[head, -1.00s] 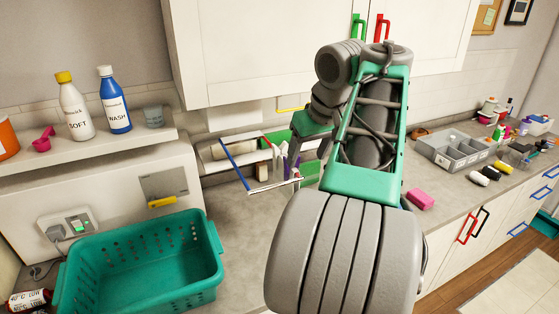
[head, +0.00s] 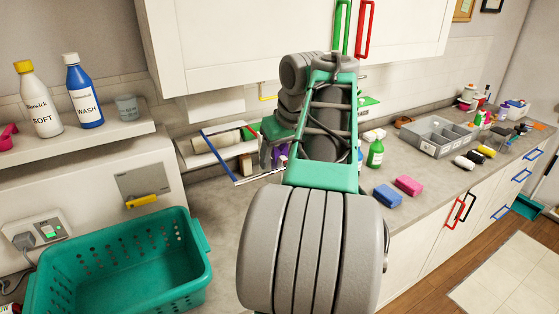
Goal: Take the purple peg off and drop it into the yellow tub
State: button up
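A small purple thing (head: 281,152), which looks like the purple peg, shows at the wall rack beside my arm. Most of it is hidden by my arm. The rack has a blue side bar (head: 217,158) and a pale front bar (head: 258,177). My gripper (head: 266,153) is at the right end of the rack, close to the purple thing. Its fingers are small and partly covered, so I cannot tell whether they are open, shut or touching the peg. I cannot make out a yellow tub.
A teal basket (head: 120,262) stands at the lower left, below a shelf with SOFT (head: 40,105) and WASH (head: 84,95) bottles. A green bottle (head: 375,153), a blue block (head: 387,196), a pink block (head: 408,185) and a grey divided tray (head: 436,137) are on the right counter.

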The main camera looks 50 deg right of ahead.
grip_shut()
dwell(0.5)
